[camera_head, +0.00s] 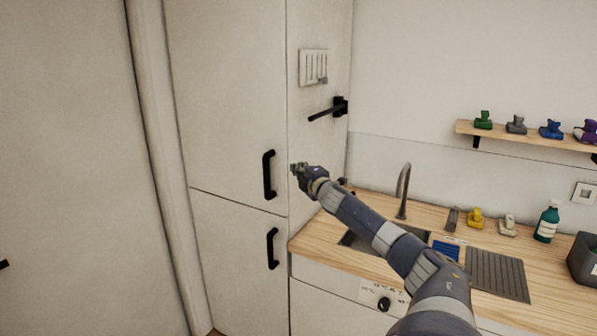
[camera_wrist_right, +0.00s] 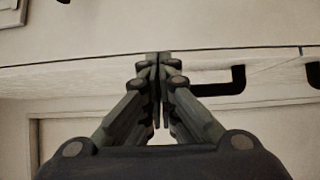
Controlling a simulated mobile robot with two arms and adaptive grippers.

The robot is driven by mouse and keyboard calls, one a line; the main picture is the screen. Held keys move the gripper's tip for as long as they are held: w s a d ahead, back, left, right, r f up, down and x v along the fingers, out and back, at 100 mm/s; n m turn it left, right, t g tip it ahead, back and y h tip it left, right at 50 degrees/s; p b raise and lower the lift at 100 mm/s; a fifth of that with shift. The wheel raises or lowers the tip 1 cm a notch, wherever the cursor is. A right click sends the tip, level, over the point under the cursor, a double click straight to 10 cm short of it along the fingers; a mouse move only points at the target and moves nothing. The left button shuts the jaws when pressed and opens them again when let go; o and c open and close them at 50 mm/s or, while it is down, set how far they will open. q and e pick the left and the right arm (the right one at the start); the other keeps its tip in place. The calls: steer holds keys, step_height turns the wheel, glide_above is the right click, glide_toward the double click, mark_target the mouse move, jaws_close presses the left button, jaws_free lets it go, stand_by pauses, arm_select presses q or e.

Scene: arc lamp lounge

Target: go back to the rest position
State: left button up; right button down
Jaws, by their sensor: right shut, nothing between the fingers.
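My right gripper (camera_head: 297,169) is shut and empty. It is raised in front of the tall white cabinet (camera_head: 225,90), just right of the black handle (camera_head: 269,175) on its upper door. In the right wrist view the two fingers of my right gripper (camera_wrist_right: 158,95) meet, with a black handle (camera_wrist_right: 225,82) to their right. I cannot tell whether the fingertips touch the cabinet. My right arm reaches across the counter from the lower right. My left gripper is not in view.
A wooden counter (camera_head: 510,249) carries a sink with a tap (camera_head: 403,190), a green bottle (camera_head: 547,222) and a dark bin (camera_head: 584,260). A wall shelf (camera_head: 545,138) holds several coloured figures. A black lever (camera_head: 328,109) sticks out from the cabinet's side. A lower door handle (camera_head: 272,248) also sticks out.

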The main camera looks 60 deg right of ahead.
steer(key=shift+s, duration=0.15)
